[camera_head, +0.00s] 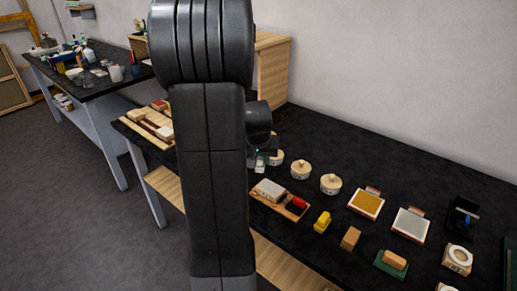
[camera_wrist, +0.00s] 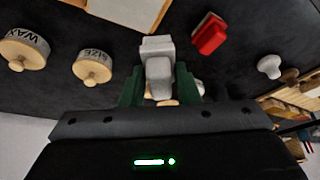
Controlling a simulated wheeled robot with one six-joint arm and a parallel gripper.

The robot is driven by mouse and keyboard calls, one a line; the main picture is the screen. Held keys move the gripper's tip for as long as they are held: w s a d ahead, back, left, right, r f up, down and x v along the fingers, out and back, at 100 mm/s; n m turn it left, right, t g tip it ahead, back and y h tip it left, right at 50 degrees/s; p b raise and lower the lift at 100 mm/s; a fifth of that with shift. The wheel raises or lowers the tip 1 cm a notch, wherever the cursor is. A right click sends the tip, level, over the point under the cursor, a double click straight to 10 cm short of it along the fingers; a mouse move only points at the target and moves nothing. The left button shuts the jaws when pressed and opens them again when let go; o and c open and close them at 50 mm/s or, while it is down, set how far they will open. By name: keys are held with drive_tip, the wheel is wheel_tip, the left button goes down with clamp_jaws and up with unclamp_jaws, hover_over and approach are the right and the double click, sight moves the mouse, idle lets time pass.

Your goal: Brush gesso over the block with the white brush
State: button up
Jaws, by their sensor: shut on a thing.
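My gripper (camera_wrist: 159,82) is shut on a white, blocky piece that looks like the white brush (camera_wrist: 158,68), between its green fingers in the wrist view. In the head view my gripper (camera_head: 259,161) is small and partly behind my arm, with the white brush (camera_head: 260,167) below it. A pale block (camera_head: 270,188) lies on a wooden board (camera_head: 262,201) nearer the front. A pale flat surface at the top edge of the wrist view looks like the block (camera_wrist: 128,10), cut off by the frame. The brush appears apart from it. The brush's bristles cannot be made out clearly.
A red piece (camera_head: 298,203) lies beside the block. Lidded jars marked WAX (camera_wrist: 24,49) and SIZE (camera_wrist: 92,66) stand near my gripper. A yellow piece (camera_head: 322,222), a gold panel (camera_head: 366,204) and a grey panel (camera_head: 411,224) lie to the right. The wall bounds the table's back.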

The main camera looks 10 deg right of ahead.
drive_tip(key=shift+r+p, duration=0.65)
drive_tip(key=shift+r, duration=0.65)
drive_tip(key=shift+d, duration=0.15)
